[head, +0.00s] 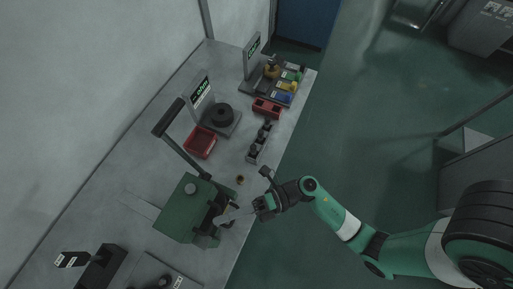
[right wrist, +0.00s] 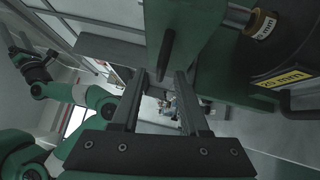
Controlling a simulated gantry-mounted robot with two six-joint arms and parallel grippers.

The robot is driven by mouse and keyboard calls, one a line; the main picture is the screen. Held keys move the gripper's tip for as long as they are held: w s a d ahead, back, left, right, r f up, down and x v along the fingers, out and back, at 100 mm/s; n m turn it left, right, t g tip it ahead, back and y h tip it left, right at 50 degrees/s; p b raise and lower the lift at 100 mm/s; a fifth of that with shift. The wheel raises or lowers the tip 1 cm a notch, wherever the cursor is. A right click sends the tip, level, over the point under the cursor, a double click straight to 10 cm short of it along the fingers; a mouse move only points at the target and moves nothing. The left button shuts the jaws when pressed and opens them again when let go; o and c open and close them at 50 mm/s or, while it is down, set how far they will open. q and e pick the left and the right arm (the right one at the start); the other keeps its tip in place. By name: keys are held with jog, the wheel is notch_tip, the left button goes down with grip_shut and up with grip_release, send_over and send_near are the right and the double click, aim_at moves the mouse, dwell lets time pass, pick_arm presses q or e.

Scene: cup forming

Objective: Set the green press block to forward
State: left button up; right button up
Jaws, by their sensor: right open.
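The green press (head: 185,213) stands on the bench in the lower middle of the head view, with a long dark lever (head: 180,140) rising to the upper left.
A red tray (head: 201,143), a black round part on a stand (head: 222,115) and a dark row of holders (head: 259,142) lie farther along the bench. A red box (head: 266,108) and coloured blocks (head: 284,97) sit beyond. Dark fixtures (head: 98,268) stand at the near end. Floor right of the bench is open.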

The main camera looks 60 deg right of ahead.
jog(key=v, duration=0.9)
